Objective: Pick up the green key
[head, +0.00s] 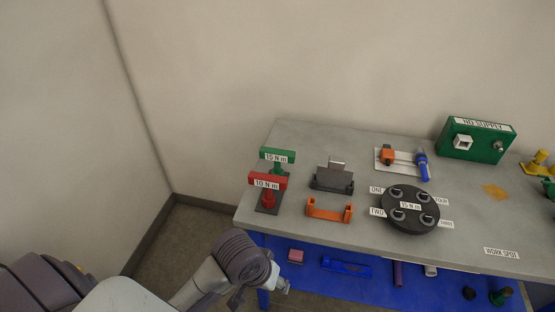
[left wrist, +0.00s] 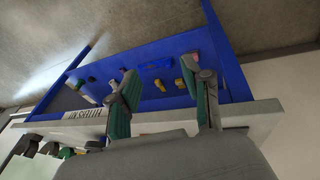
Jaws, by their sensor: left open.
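The green key (head: 277,156), a T-shaped handle labelled "15 N m", stands upright at the back left of the cart's grey top in the head view. A red key (head: 267,182) labelled "10 N m" stands just in front of it and hides part of its lower shaft. My left gripper (head: 262,291) is low in front of the cart's left front edge, well apart from the green key. In the left wrist view my left gripper (left wrist: 160,70) is open and empty, with the cart's underside and lower shelf beyond it. My right gripper is not in view.
The cart top (head: 300,228) also holds an orange bracket (head: 330,210), a dark grey holder (head: 332,178), a round black fixture (head: 404,210) and a green box (head: 476,139). A blue lower shelf (head: 330,290) carries several small parts. The wall is close behind.

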